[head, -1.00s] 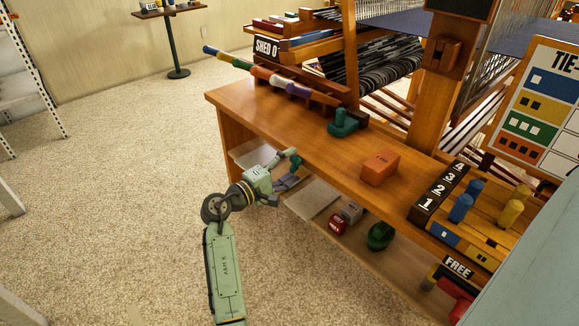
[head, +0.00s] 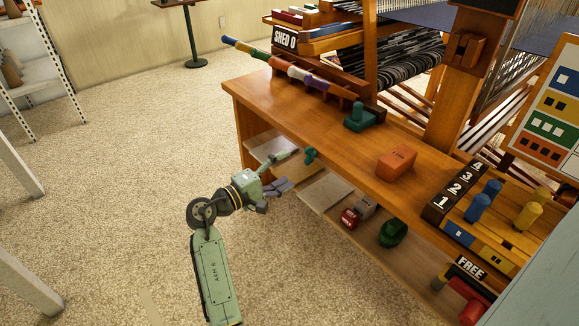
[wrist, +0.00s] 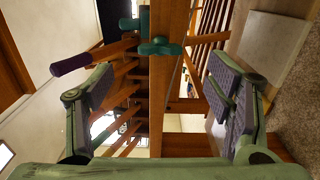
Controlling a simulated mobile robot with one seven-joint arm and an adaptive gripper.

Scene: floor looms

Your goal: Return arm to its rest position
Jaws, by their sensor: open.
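My gripper (head: 283,172) is open and empty in the head view, in front of the wooden bench (head: 290,115), at the height of its open shelf. A teal knob (head: 311,155) sits at the bench front, just beyond the fingertips and apart from them. In the wrist view, my two grey-padded fingers stand wide apart around my open gripper (wrist: 165,95). The teal knob (wrist: 160,47) shows ahead between them, clear of both pads. My arm bends low over the carpet.
On the bench top are a teal piece (head: 360,117), an orange block (head: 396,161) and a numbered peg board (head: 480,215). The lower shelf holds a green item (head: 393,233) and a red block (head: 350,217). White shelving (head: 40,70) stands left; carpet between is clear.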

